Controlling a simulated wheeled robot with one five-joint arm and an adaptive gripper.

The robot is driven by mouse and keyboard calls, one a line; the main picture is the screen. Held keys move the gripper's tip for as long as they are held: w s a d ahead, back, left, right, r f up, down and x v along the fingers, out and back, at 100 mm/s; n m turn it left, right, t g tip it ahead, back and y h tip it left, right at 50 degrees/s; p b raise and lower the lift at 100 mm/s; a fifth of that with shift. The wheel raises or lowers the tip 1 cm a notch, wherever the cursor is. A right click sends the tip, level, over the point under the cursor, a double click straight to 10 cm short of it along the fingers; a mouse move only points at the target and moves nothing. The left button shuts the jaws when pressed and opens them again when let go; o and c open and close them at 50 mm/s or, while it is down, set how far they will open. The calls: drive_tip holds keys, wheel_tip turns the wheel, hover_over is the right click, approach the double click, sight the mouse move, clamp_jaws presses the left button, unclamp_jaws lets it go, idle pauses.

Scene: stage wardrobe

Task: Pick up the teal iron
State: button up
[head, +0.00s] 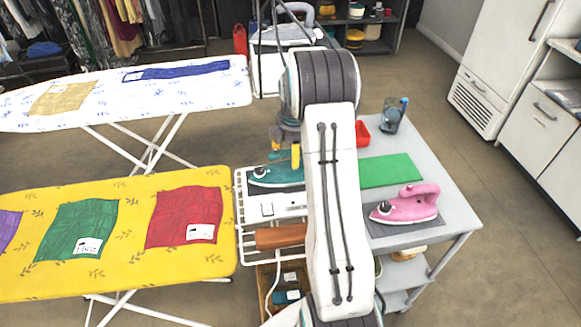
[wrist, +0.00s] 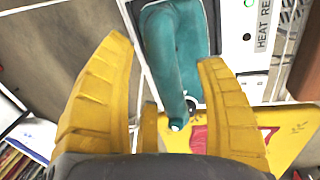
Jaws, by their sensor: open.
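In the wrist view the teal iron's handle (wrist: 167,75) lies between the spread yellow fingers of my gripper (wrist: 164,52). The gripper is open, with a gap beside the handle and nothing held. In the head view a yellow finger of my gripper (head: 295,157) shows just above the iron.
A pink iron (head: 405,207) stands on a grey pad at the cart's right. A green mat (head: 390,171), red container (head: 362,133) and blue-grey jug (head: 391,117) are behind it. The yellow ironing board (head: 130,190) adjoins the left.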

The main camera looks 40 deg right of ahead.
drive_tip(key=shift+f, duration=0.2)
drive_tip(key=shift+c, duration=0.4)
drive_tip(key=shift+w, duration=0.1)
clamp_jaws()
